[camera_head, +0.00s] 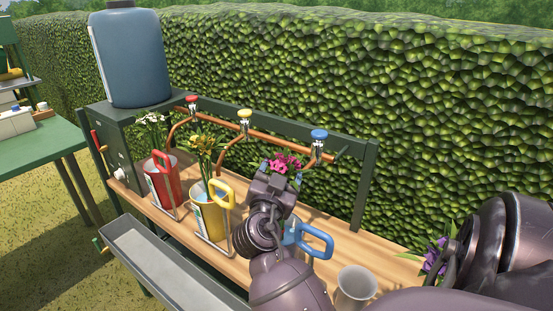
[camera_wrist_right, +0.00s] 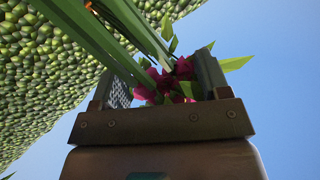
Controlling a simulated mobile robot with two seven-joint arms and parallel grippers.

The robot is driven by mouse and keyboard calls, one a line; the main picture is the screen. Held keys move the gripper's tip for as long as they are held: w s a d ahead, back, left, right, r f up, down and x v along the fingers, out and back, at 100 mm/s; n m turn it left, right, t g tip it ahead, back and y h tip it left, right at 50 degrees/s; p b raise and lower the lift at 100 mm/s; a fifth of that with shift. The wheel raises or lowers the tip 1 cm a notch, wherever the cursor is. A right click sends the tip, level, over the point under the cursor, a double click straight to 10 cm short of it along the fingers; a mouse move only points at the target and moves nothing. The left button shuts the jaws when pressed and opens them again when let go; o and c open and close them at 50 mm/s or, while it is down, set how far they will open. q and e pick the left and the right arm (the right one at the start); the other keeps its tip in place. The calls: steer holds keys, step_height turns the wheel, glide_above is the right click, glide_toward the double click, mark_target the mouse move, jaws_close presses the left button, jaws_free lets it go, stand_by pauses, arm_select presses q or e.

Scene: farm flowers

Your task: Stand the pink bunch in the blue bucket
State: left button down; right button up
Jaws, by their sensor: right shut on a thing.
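The pink bunch (camera_head: 285,161) shows its magenta blooms just beyond my right gripper (camera_head: 273,187). In the right wrist view, the blooms (camera_wrist_right: 170,82) and long green stems lie between the two jaws (camera_wrist_right: 160,92), which are shut on the bunch. The blue bucket (camera_head: 318,240) is mostly hidden behind my right wrist and forearm; its blue handle shows to the right of them. The gripper is above the bucket's area in the head view. Whether the lower stems are inside the bucket is hidden. My left gripper is not in view.
A red bucket (camera_head: 166,187) with white flowers and a yellow bucket (camera_head: 210,219) with yellow flowers stand left on the wooden bench. Taps on a copper pipe (camera_head: 280,140) hang behind. A grey cup (camera_head: 356,286) and purple flowers (camera_head: 434,262) are on the right.

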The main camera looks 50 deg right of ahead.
steer(key=shift+f, duration=0.1)
stand_by(0.3)
steer(key=o, duration=1.4)
steer(key=shift+o, duration=0.2)
steer(key=shift+a+f, duration=0.1)
steer(key=shift+f, duration=0.05)
